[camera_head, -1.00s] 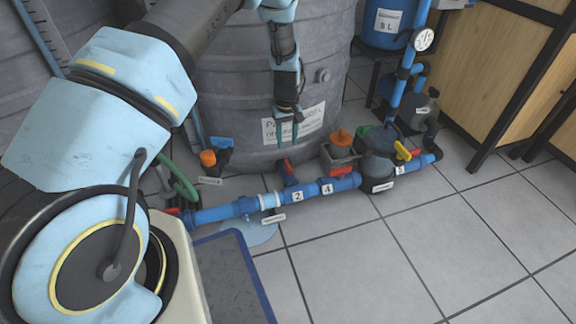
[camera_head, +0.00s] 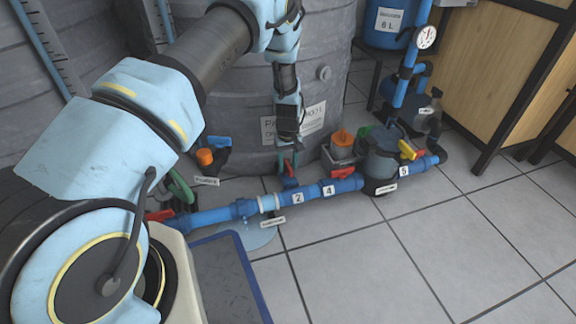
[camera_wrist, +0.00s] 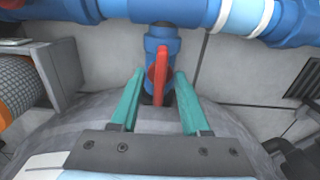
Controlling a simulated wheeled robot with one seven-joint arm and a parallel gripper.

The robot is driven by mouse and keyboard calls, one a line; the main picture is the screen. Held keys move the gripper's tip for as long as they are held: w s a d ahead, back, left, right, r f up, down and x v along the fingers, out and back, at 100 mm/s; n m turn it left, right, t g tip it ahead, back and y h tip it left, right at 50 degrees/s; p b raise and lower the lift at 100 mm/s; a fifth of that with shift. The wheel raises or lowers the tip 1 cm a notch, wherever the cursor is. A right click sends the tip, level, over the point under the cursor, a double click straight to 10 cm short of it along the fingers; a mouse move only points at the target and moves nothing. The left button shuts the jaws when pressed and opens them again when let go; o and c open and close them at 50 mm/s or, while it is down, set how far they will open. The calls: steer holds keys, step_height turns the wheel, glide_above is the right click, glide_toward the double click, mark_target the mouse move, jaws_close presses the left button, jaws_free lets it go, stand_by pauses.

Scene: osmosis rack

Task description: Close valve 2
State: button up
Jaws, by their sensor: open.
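A red valve handle (camera_head: 288,169) sits on a short blue branch between the grey tank and the blue pipe, close to the label "2" (camera_head: 298,198). In the wrist view the red handle (camera_wrist: 160,72) points lengthwise along the blue valve body (camera_wrist: 163,45). My gripper (camera_head: 287,160) reaches down in front of the tank at this handle. Its green fingers (camera_wrist: 159,76) are open, one on each side of the handle, with visible gaps. The label is not visible in the wrist view.
The blue main pipe (camera_head: 235,211) runs along the floor, with another red handle (camera_head: 341,173) near label "4" and a pump (camera_head: 380,162) to the right. An orange-capped part (camera_head: 205,157) stands left. A puddle (camera_head: 258,235) lies below the pipe. Floor at front right is clear.

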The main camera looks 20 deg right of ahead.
jaws_close()
stand_by(0.4)
steer(key=shift+r, duration=0.1)
steer(key=m+p, duration=0.3)
steer(key=shift+r+m, duration=0.1)
steer(key=shift+m, duration=0.3)
steer(key=m+p, duration=0.2)
steer(key=m, duration=0.3)
steer(key=m+p, duration=0.1)
steer(key=m, duration=0.4)
steer(key=shift+p, duration=0.4)
steer(key=shift+m+p, duration=0.35)
steer(key=shift+m, duration=1.75)
